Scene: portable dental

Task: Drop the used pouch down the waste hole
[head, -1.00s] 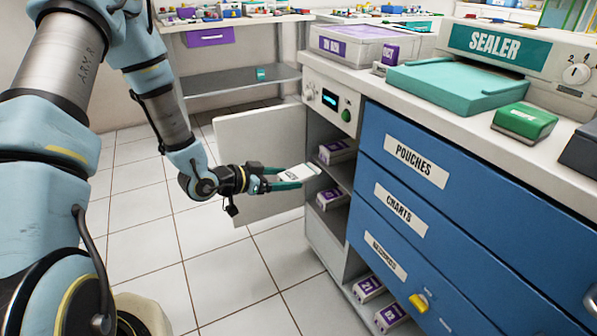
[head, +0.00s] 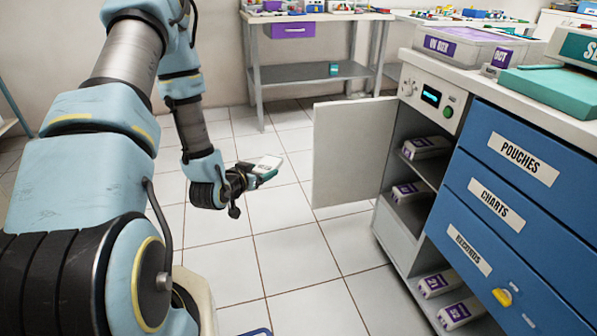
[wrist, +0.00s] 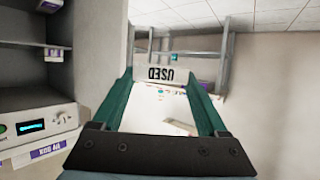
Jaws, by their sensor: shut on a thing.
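A white pouch (head: 268,163) is held in my gripper (head: 262,173) in the head view, above the tiled floor and left of the open cabinet door. In the wrist view the pouch (wrist: 180,74) shows the word USED upside down, between the two green fingers of my gripper (wrist: 163,82). The fingers are shut on it. I cannot make out a waste hole in either view.
The white cabinet door (head: 345,155) stands open beside shelves of purple-labelled packs (head: 425,147). Blue drawers (head: 500,200) are at the right. A bench (head: 318,72) with a purple drawer (head: 293,30) stands at the back. Floor between is clear.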

